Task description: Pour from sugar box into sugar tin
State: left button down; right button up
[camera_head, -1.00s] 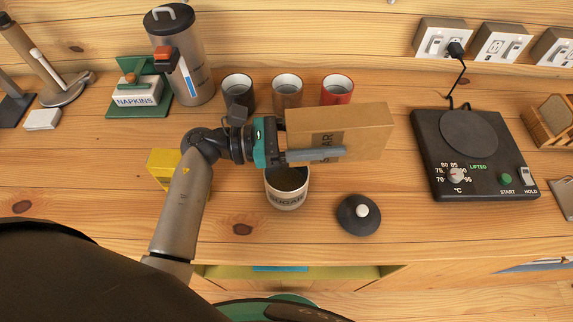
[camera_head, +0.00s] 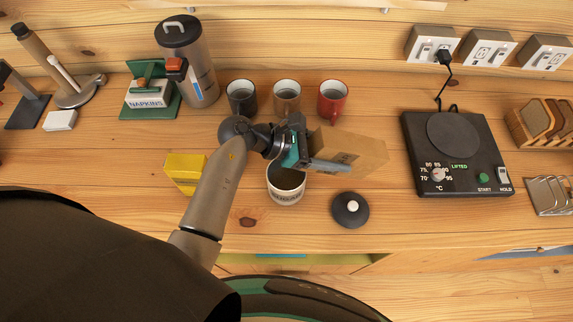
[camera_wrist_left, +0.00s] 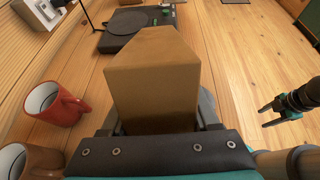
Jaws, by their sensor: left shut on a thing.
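My left gripper (camera_head: 326,158) is shut on the brown cardboard sugar box (camera_head: 360,152), which is tilted above the counter, just right of and above the sugar tin. In the left wrist view the box (camera_wrist_left: 152,85) fills the middle, between the fingers. The white sugar tin (camera_head: 287,194) stands upright and open below the gripper, its back rim partly hidden by the hand. No falling sugar is visible. The tin's dark round lid (camera_head: 365,212) with a white knob lies on the counter to its right. My right gripper (camera_wrist_left: 264,113) shows at the right of the wrist view, empty, its fingers apart.
A grey mug (camera_head: 241,97), brown mug (camera_head: 286,98) and red mug (camera_head: 332,99) stand behind the tin. A yellow box (camera_head: 184,171) is left of it. A black hotplate (camera_head: 455,165) stands at the right.

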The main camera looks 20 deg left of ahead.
aim_at(357, 161)
pick_arm(q)
jog(key=f+y+p, duration=0.1)
jog(key=p, duration=0.1)
jog(key=f+g+y+p, duration=0.1)
jog(key=y+p, duration=0.1)
jog(key=shift+w+d+y, duration=0.15)
jog(key=shift+d+y, duration=0.05)
jog(key=shift+y, duration=0.1)
jog(key=shift+w+d+g+y, duration=0.1)
jog(key=shift+d+g+y, duration=0.25)
jog(key=shift+y, duration=0.35)
jog(key=shift+w+d+f+g+y, duration=0.3)
jog(key=shift+d+y, duration=0.25)
jog(key=shift+y, duration=0.35)
jog(key=shift+w+d+g+y, duration=0.2)
jog(key=shift+d+g+y, duration=0.15)
jog(key=shift+d+y, duration=0.35)
jog(key=shift+w+d+f+y, duration=0.1)
jog(key=shift+d+f+y, duration=0.1)
jog(key=shift+y, duration=0.4)
jog(key=shift+d+f+g+y+b, duration=0.3)
jog(key=shift+g+y+b, duration=0.1)
jog(key=shift+y+b, duration=0.15)
jog(key=shift+w+d+f+g+y+b, duration=0.15)
jog(key=shift+d+g+y+b, duration=0.15)
jog(key=shift+y+b, duration=0.45)
